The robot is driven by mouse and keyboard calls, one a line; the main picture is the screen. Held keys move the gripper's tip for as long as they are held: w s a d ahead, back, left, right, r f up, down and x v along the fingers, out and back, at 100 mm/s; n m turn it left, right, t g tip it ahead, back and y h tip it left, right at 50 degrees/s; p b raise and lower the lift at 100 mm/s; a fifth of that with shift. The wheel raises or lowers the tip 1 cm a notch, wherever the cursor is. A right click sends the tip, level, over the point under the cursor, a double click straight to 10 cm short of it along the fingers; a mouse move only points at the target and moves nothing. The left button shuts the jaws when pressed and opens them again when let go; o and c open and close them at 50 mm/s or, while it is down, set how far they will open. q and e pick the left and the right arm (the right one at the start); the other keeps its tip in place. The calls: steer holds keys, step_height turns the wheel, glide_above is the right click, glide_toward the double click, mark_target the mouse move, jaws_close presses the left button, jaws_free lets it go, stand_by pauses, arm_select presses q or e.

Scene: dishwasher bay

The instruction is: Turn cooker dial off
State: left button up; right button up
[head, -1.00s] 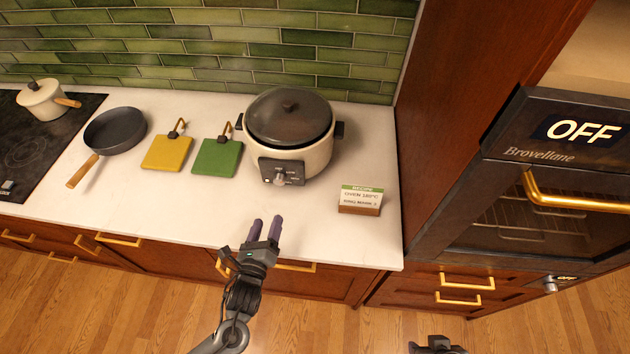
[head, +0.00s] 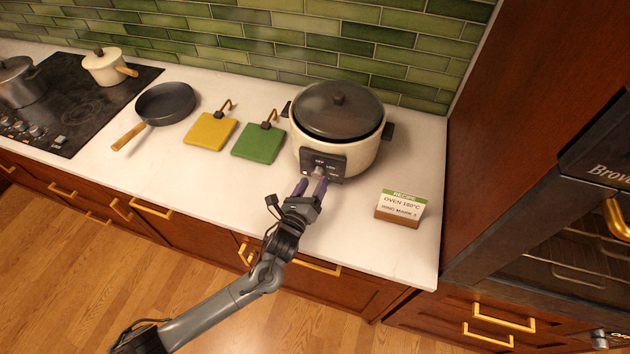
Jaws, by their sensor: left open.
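The cooker (head: 338,125) is a cream pot with a dark lid, standing on the white counter. Its dark control panel (head: 336,165) faces the front, with a small grey dial (head: 318,171) on it. My left gripper (head: 312,185) is open, its two purple fingers pointing up at the panel. The fingertips are at or just in front of the dial. I cannot tell whether they touch it. The gripper partly hides the lower panel, and the dial's setting is too small to read surely. My right gripper is not in view.
A recipe card (head: 400,205) stands right of the cooker. Green (head: 258,143) and yellow (head: 210,132) boards and a frying pan (head: 165,103) lie to the left, then the hob (head: 75,105) with pots. An oven (head: 570,240) is at the right. The counter's front strip is clear.

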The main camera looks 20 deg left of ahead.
arm_select(q)
steer(key=shift+w, duration=1.1)
steer(key=c, duration=1)
steer(key=shift+n, duration=0.5)
steer(key=shift+n+p, duration=0.4)
steer(key=shift+n, duration=0.2)
steer(key=n, duration=0.2)
steer(key=shift+d+n+p, duration=0.1)
steer(key=shift+n+p, duration=0.2)
steer(key=shift+p, duration=0.1)
steer(key=n, duration=0.5)
steer(key=shift+t+y+p, duration=0.3)
steer(key=shift+p, duration=0.1)
steer(key=shift+c, duration=0.2)
steer(key=shift+n, duration=0.4)
